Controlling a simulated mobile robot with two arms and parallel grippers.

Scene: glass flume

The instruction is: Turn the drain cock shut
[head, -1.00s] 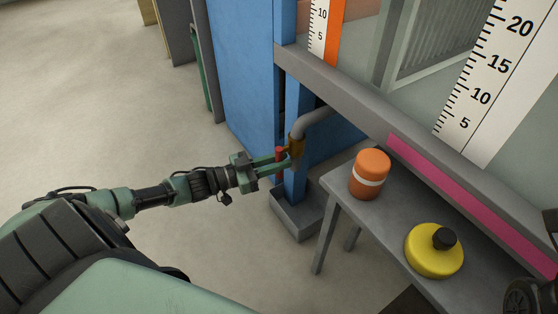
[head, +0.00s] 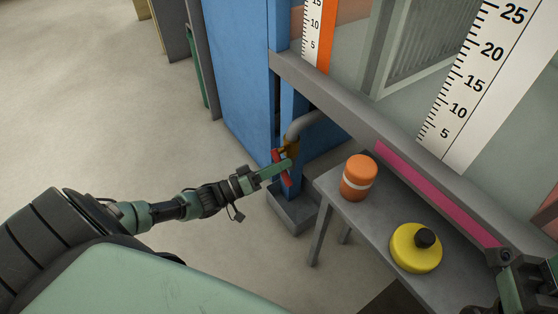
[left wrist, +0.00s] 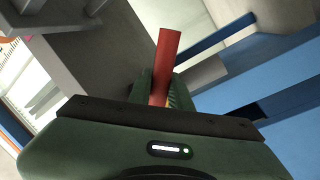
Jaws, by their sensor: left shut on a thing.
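The drain cock has a brass body (head: 291,147) on a grey pipe bend and a red lever handle (head: 278,157), which slants downward in the head view. My left gripper (head: 284,168) is shut on the red lever, its green fingers seen nearly edge-on. In the left wrist view the red lever (left wrist: 167,50) sticks out from between the fingers. The fingers hide part of the lever. Part of my right arm shows at the lower right of the head view; whether its gripper is open or shut does not show.
A grey catch tray (head: 291,213) stands on the floor under the cock, beside a blue post. A grey bench (head: 332,188) to the right holds an orange jar (head: 358,178) and a yellow round container (head: 415,248). The floor at left is clear.

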